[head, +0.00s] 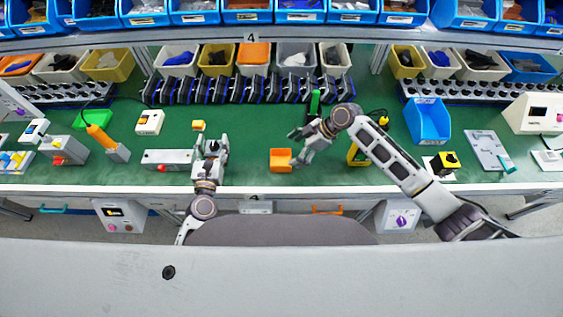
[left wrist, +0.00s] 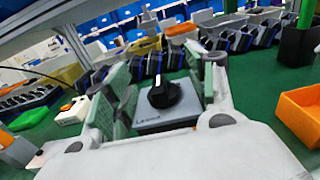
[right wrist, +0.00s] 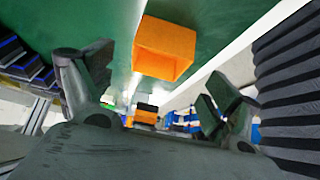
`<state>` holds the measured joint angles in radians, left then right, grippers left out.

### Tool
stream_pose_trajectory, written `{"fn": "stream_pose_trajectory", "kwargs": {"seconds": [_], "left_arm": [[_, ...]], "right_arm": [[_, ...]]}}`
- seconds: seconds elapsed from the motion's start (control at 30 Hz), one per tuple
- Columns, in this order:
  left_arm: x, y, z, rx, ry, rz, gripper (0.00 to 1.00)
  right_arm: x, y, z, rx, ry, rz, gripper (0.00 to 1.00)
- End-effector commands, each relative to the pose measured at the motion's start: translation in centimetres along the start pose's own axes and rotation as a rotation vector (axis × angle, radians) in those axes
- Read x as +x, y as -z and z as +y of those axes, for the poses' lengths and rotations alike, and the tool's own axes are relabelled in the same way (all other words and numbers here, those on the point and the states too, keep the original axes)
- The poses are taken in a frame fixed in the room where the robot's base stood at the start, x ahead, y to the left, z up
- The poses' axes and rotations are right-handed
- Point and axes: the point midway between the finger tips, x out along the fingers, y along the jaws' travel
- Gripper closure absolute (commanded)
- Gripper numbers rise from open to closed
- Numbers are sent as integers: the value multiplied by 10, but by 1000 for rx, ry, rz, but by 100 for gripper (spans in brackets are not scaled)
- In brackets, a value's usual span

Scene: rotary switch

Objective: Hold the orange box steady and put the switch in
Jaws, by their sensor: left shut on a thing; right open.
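The orange box (head: 281,160) sits on the green table near its front edge. It also shows at the right edge of the left wrist view (left wrist: 300,112) and ahead in the right wrist view (right wrist: 166,47), with an open side visible. The switch (left wrist: 163,99) has a grey square base and a black round knob. My left gripper (head: 210,142) is shut on it, left of the box. My right gripper (head: 294,150) is open, its fingers close to the box's right side. I see no grip on the box.
A grey box with a red button (head: 168,160) lies left of my left gripper. A green-topped black post (head: 314,104) stands behind my right gripper. Table between the grippers is mostly clear.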

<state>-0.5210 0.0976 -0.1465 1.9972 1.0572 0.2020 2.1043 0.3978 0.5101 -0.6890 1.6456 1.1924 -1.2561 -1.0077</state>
Motion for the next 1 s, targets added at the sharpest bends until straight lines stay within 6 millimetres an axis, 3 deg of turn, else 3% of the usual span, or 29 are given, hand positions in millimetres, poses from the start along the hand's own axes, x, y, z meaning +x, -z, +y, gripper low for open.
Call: {"fn": "stream_pose_trajectory", "kwargs": {"seconds": [0.63, 1.0], "left_arm": [[0, 30, 0, 0, 0, -1, 88], [0, 34, 0, 0, 0, -1, 88]], "right_arm": [[50, -1, 0, -1, 1, 1, 11], [60, 0, 0, 0, 0, 0, 11]]}}
